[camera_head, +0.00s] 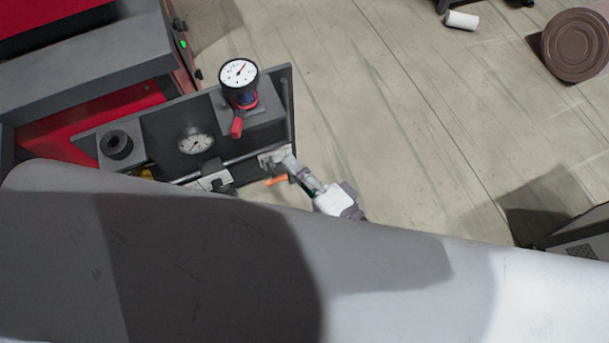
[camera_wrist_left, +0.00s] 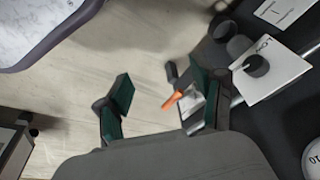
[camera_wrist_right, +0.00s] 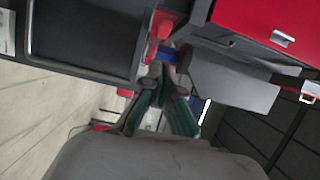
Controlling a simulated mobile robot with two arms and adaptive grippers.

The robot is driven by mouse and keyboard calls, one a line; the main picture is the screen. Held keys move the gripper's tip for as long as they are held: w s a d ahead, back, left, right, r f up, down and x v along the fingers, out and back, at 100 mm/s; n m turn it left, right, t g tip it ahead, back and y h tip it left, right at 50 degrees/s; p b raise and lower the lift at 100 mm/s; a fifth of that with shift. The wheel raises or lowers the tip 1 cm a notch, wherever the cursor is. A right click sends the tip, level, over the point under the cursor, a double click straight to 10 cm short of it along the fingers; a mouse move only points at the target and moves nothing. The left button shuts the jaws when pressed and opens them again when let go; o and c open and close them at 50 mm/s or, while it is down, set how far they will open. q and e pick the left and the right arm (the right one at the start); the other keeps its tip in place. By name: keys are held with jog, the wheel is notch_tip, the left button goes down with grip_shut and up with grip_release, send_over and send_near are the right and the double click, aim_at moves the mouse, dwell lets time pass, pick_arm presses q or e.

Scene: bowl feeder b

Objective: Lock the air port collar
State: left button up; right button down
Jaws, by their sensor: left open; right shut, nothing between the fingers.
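A dark panel (camera_head: 165,125) carries a white dial gauge (camera_head: 239,75) above a red lever (camera_head: 237,127). I cannot tell for certain which part is the air port collar.
A smaller gauge (camera_head: 195,141) and a black round knob (camera_head: 116,145) sit on the panel. A red and grey machine (camera_head: 80,70) stands behind. My own large arm link covers the head view's lower part. Open floor (camera_head: 420,110) lies to the right.

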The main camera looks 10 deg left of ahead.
pick_arm(q)
jog(key=r, duration=0.2)
jog(key=shift+w+r, duration=0.2)
jog(key=shift+r, duration=0.15)
pick_arm(e)
jog(key=v, duration=0.2)
jog(key=shift+s+d, duration=0.2)
jog(key=shift+d, duration=0.05)
